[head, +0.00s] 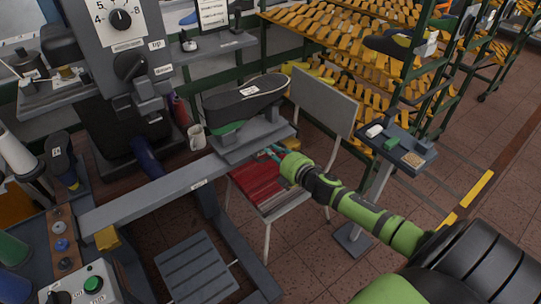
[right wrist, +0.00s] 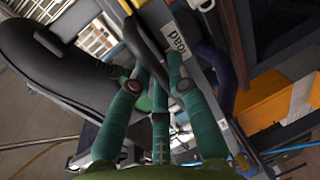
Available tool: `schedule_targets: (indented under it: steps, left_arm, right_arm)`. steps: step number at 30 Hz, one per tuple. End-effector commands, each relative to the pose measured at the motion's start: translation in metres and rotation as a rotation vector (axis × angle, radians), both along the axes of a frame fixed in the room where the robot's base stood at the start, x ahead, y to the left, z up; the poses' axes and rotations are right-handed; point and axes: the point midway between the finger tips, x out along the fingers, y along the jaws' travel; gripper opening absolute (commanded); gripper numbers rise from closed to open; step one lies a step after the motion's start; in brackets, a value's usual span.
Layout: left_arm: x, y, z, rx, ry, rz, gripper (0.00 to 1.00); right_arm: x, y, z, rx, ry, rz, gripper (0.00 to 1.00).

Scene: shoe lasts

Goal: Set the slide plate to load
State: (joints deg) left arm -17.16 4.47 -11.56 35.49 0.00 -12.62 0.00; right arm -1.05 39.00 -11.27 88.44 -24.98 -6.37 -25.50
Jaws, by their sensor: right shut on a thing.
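The slide plate (head: 255,143) is a grey slab near the far right end of a long grey rail (head: 140,196). A black shoe with a green-edged sole (head: 240,104) lies on a block on the plate; the shoe also fills the left of the right wrist view (right wrist: 45,75). A white label (head: 199,184) is on the rail's side, and reads "load" in the right wrist view (right wrist: 177,40). My right gripper (head: 271,152) is at the plate's near right edge, its teal fingers shut on a dark bar-like handle (right wrist: 146,48). My fingers hide part of the handle. My left gripper is not in view.
A chair with red material (head: 262,188) stands under the rail's end. A small grey stand (head: 397,148) is right of my arm. The control column (head: 120,25) and a white mug (head: 196,137) are behind the rail. A button box (head: 85,292) is front left.

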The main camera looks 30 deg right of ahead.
Motion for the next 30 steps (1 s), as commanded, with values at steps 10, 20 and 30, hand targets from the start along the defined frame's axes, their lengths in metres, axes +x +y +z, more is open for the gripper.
schedule_targets:
  steps: [10, 20, 30]
  left_arm:
    - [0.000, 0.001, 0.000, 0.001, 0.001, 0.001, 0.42]
    - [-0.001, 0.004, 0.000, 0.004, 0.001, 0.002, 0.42]
    - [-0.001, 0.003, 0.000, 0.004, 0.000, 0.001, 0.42]
  right_arm:
    - [0.001, -0.005, 0.003, -0.007, -0.004, -0.007, 0.30]
    - [0.000, -0.002, 0.002, -0.003, -0.002, -0.002, 0.43]
    - [-0.031, -0.003, 0.006, -0.003, 0.002, -0.001, 0.43]
